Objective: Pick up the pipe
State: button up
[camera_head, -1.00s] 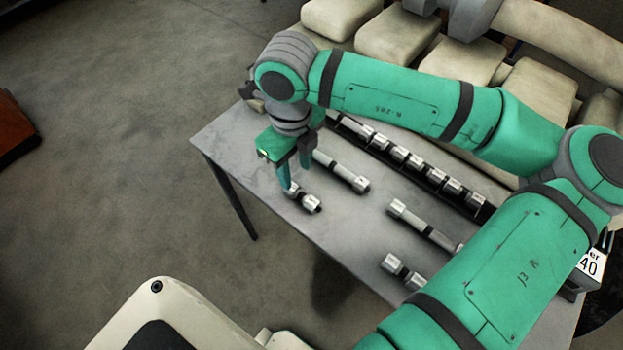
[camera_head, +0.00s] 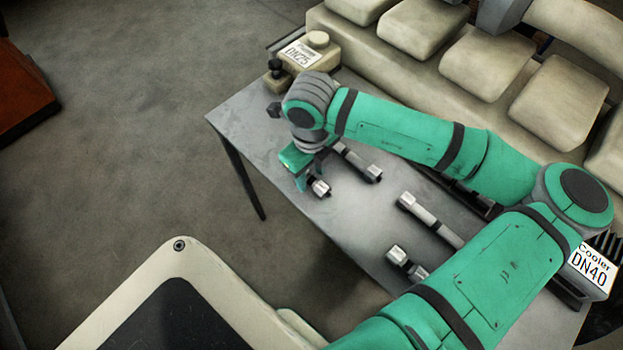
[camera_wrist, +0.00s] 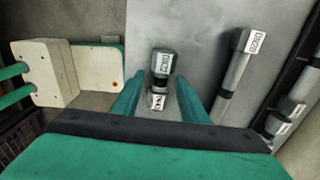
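A short metal pipe (camera_head: 319,188) with a dark middle lies on the grey table (camera_head: 252,112), near its front left edge. My gripper (camera_head: 304,181) is low over this pipe and hides much of it. In the wrist view, the labelled pipe (camera_wrist: 162,64) runs between the two green fingers of my gripper (camera_wrist: 160,86). The fingers are open, with a narrow gap on each side of the pipe. A longer pipe labelled DN20 (camera_wrist: 236,68) lies to the right, also seen in the head view (camera_head: 360,163).
A longer pipe (camera_head: 428,216) and another short one (camera_head: 402,260) lie farther right on the table. A box labelled DN25 (camera_head: 303,55) stands at the back left, and a Cooler DN40 box (camera_head: 592,272) at the right. The engine block (camera_head: 410,75) borders the table behind.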

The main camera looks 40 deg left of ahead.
jog(key=shift+f, duration=0.4)
grip_shut()
jog(key=shift+r, duration=0.15)
